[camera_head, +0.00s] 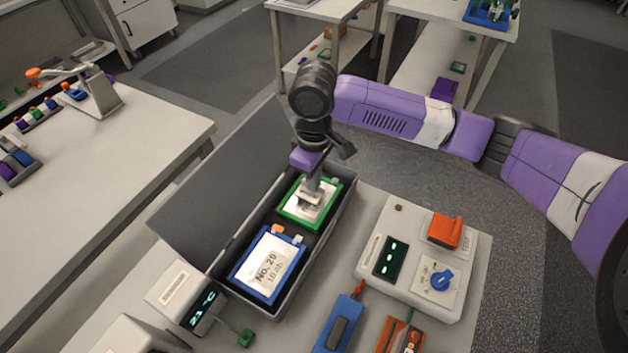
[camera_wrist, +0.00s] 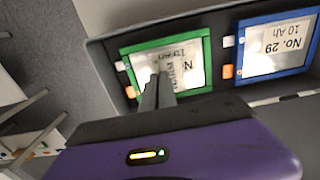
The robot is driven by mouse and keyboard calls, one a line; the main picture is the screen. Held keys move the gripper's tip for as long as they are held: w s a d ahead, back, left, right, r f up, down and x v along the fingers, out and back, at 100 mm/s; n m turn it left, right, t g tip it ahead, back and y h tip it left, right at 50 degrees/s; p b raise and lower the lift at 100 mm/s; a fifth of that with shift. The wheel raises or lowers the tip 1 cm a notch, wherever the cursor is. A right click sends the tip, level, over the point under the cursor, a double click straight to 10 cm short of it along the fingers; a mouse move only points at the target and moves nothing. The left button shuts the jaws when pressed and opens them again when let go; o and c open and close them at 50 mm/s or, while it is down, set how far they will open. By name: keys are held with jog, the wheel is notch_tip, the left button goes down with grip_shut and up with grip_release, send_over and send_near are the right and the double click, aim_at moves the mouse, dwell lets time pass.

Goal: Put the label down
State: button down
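The label (camera_head: 307,197) is a small pale piece at my gripper's fingertips, over the white face of the green-framed battery (camera_head: 288,212). In the wrist view the label (camera_wrist: 178,72) lies close against the printed face, partly behind the fingers. My gripper (camera_head: 309,192) points down into the box, its fingers close together on the label. The fingers also show in the wrist view (camera_wrist: 157,88), in front of the green-framed battery (camera_wrist: 199,75). I cannot tell whether the label touches the battery's face.
An open grey box (camera_head: 343,222) holds both batteries, its lid raised at left. The blue-framed battery (camera_head: 242,284), marked No. 29, 10 Ah, sits nearer. A white cycler unit (camera_head: 415,283) stands right of the box. A small display (camera_head: 204,306) and a blue device (camera_head: 333,335) are in front.

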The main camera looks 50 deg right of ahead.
jog(key=shift+f, duration=0.55)
jog(key=shift+f, duration=0.2)
jog(key=c, duration=1.7)
grip_release()
jog(key=shift+r, duration=0.1)
notch_tip(320, 180, up, 12)
jog(key=shift+r+b, duration=0.15)
jog(key=shift+b, duration=0.25)
